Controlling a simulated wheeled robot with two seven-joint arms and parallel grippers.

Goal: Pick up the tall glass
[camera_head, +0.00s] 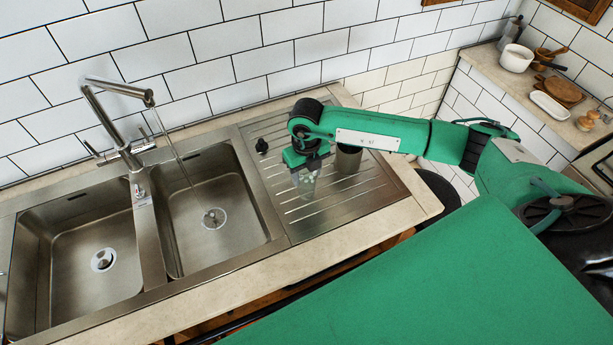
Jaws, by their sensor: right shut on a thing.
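The tall glass (307,187) is clear and stands upright, or close to it, over the ribbed steel drainboard to the right of the sink. My right gripper (306,168) reaches down from above and is shut on the glass near its top. The gripper hides the upper part of the glass. I cannot tell whether the base of the glass touches the drainboard. My left gripper does not show.
The double sink (212,218) has a tall faucet (121,147). A side counter (520,80) holds dishes.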

